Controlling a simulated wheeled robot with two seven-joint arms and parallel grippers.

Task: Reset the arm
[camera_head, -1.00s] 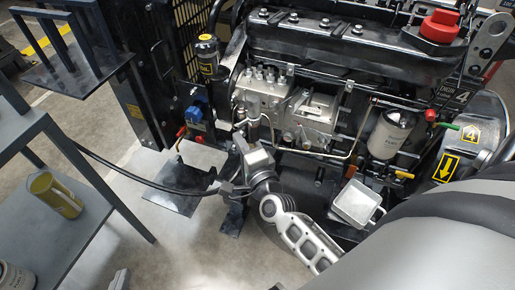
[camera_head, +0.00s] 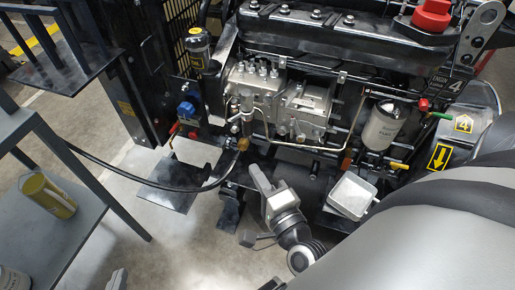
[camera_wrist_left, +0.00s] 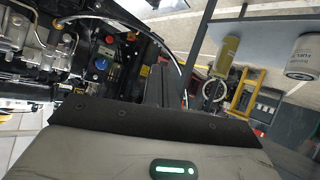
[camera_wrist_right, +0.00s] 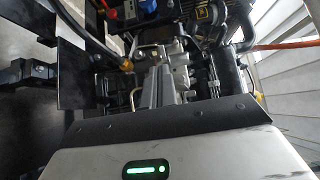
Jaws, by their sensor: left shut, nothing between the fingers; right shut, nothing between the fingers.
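My right gripper (camera_head: 259,178) is in front of the engine, its fingers together and empty, pointing up and left toward the engine's lower side. Its fingers also show shut in the right wrist view (camera_wrist_right: 163,88). It is apart from the black hose (camera_head: 165,188), whose end meets a brass fitting (camera_head: 243,144) under the fuel pump. My left gripper shows only as a small grey tip (camera_head: 119,279) at the bottom edge of the head view. In the left wrist view its dark fingers (camera_wrist_left: 165,85) are shut, with nothing seen between them.
A grey shelf (camera_head: 75,225) with a yellow can (camera_head: 47,194) stands left.

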